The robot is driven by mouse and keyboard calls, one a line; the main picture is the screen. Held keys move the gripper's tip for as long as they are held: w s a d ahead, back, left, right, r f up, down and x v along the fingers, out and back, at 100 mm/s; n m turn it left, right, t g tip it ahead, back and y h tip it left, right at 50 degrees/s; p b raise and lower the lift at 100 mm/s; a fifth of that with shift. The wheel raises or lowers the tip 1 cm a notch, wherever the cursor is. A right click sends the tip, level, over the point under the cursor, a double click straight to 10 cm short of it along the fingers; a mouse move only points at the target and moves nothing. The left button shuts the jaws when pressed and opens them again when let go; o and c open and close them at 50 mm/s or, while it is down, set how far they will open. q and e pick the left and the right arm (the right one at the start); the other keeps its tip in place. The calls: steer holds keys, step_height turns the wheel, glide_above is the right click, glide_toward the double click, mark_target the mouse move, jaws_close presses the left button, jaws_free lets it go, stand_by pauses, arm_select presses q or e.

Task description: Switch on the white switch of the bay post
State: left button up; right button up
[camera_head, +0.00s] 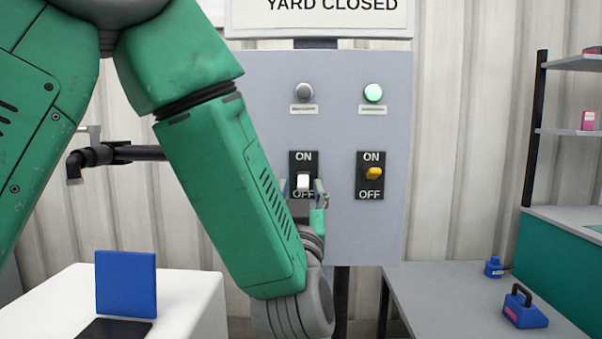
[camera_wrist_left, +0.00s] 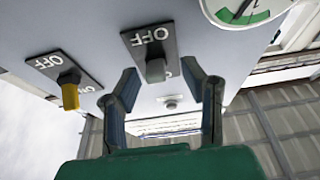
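The bay post's grey panel (camera_head: 350,90) faces me. Its white switch (camera_head: 303,180) sits on a black plate marked ON above and OFF below, and its lever is at the lower part, by OFF. The round lamp (camera_head: 304,92) above it is grey and unlit. My left gripper (camera_head: 303,188) is in front of this switch, fingers apart on either side of the lever. In the left wrist view the gripper (camera_wrist_left: 161,72) is open and empty, with the switch lever (camera_wrist_left: 155,70) showing between the fingertips. Contact cannot be told. My right gripper is out of view.
A yellow switch (camera_head: 373,173) is close on the right, under a lit green lamp (camera_head: 373,93). In the left wrist view a round gauge (camera_wrist_left: 245,8) shows near the panel. A white table (camera_head: 195,295) with a blue item (camera_head: 126,283) stands at left, a grey bench (camera_head: 430,290) at right.

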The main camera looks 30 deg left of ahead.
arm_select(q)
steer(key=shift+w+r, duration=0.3)
steer(key=shift+w, duration=0.15)
steer(key=shift+w+d+r, duration=0.15)
steer(key=shift+w, duration=0.1)
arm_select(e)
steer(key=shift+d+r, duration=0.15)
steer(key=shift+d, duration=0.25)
arm_select(q)
steer(key=shift+a, duration=0.25)
steer(key=shift+c, duration=0.8)
steer(key=shift+a, duration=0.15)
jaws_close()
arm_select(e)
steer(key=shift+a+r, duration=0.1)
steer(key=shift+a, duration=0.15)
